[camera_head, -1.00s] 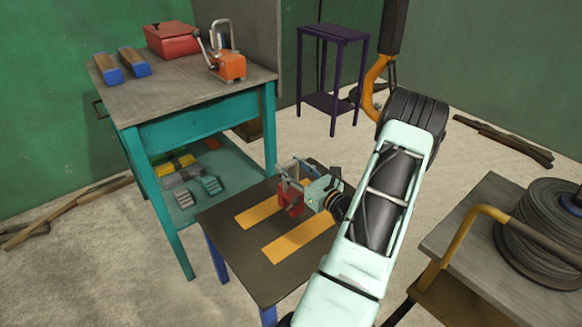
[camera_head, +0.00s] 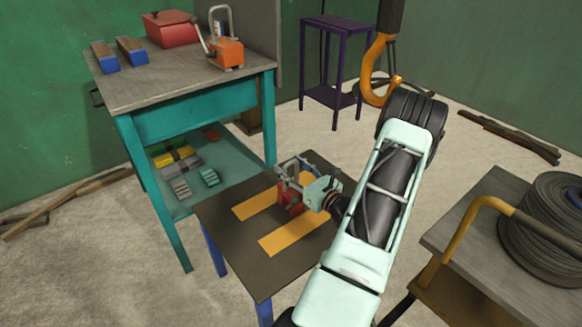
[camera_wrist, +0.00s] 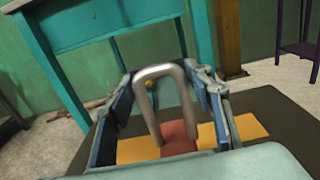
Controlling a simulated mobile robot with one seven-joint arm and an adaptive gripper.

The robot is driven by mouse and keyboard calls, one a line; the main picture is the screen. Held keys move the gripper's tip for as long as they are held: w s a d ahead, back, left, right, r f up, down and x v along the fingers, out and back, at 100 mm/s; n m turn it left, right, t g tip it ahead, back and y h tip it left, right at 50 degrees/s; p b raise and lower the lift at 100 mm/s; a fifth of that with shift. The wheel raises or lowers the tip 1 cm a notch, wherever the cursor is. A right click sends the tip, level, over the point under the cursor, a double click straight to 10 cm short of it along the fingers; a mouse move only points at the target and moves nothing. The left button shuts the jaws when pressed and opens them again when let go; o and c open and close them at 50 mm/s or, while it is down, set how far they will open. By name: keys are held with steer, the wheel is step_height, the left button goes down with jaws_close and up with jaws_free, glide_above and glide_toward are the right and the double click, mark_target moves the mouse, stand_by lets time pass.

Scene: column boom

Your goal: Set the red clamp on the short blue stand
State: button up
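The red clamp (camera_head: 291,191), with a red base and grey metal handle, is upright on the short blue stand (camera_head: 264,262). The stand has a dark top, yellow stripes and blue legs. My gripper (camera_head: 297,182) reaches in from the right at the clamp and partly hides it. In the wrist view, the clamp's U-shaped handle (camera_wrist: 160,71) stands between my gripper's fingers (camera_wrist: 168,100), which are spread on either side with small gaps. The clamp's red base (camera_wrist: 178,137) shows below the handle, over the stand's yellow stripe. Its underside is hidden.
A teal workbench (camera_head: 190,122) stands behind left, bearing an orange clamp (camera_head: 227,52), a red box (camera_head: 170,29) and blue-ended blocks. An orange hook (camera_head: 375,88) hangs behind my arm. A cart (camera_head: 478,262) with a cable coil (camera_head: 548,222) is at right. A purple stand (camera_head: 337,24) is behind.

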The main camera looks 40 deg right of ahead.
steer(key=shift+o, duration=1.2)
steer(key=shift+r, duration=0.15)
steer(key=s+a+p, duration=0.1)
steer(key=s+p, duration=0.1)
steer(key=s, duration=1)
steer(key=shift+a, duration=0.2)
